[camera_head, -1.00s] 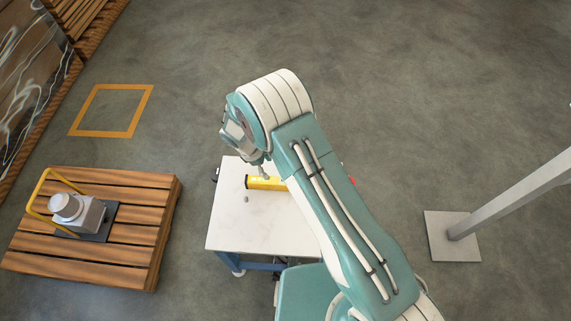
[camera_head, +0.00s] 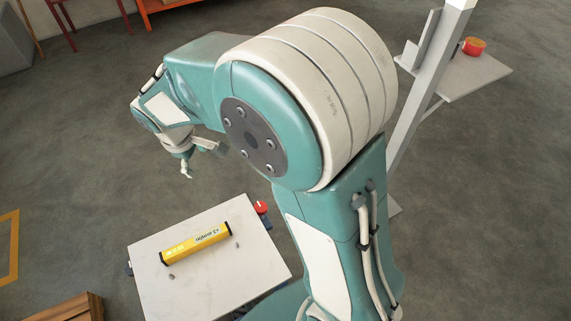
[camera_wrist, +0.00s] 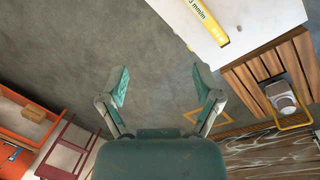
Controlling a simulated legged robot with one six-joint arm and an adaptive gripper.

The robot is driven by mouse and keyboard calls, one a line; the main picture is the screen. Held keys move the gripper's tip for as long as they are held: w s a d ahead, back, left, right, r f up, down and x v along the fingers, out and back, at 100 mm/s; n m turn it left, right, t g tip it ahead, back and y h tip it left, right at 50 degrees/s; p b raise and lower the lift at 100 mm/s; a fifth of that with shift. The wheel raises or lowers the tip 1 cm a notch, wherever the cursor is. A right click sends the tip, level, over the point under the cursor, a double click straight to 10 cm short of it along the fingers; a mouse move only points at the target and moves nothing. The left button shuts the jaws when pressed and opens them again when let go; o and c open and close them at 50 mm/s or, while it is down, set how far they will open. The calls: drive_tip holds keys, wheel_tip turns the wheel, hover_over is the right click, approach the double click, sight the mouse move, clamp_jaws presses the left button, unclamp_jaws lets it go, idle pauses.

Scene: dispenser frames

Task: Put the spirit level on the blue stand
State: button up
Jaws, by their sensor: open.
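The yellow spirit level (camera_head: 200,242) with black ends lies flat on a white-topped table (camera_head: 215,285). It shows in part at the top of the wrist view (camera_wrist: 208,22), cut off by the frame edge. My gripper (camera_head: 187,172) is open and empty, in the air beyond the far left part of the table, apart from the level. In the wrist view its two fingers (camera_wrist: 162,84) stand spread with bare floor between them. I cannot make out a blue stand in either current view.
Small grey bits (camera_head: 171,276) lie beside the level. A red knob (camera_head: 261,207) is at the table's edge. A grey post (camera_head: 408,120) with a shelf (camera_head: 480,76) stands right. A wooden pallet (camera_wrist: 242,88) carries a grey device (camera_wrist: 281,98). An orange bench (camera_wrist: 22,125) stands left.

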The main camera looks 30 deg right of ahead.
drive_tip(key=s+d+r+m+t, duration=0.2)
drive_tip(key=s+d+r+m, duration=0.3)
drive_tip(key=s, duration=0.5)
drive_tip(key=s+d+r+m+t+y, duration=0.1)
drive_tip(key=s+d+r+m, duration=0.3)
drive_tip(key=s+d+r, duration=0.4)
drive_tip(key=shift+s+m+t+y, duration=0.3)
drive_tip(key=shift+s+m+t, duration=0.15)
drive_tip(key=shift+s, duration=0.4)
drive_tip(key=shift+d, duration=0.1)
drive_tip(key=c, duration=0.3)
drive_tip(key=shift+c, duration=0.2)
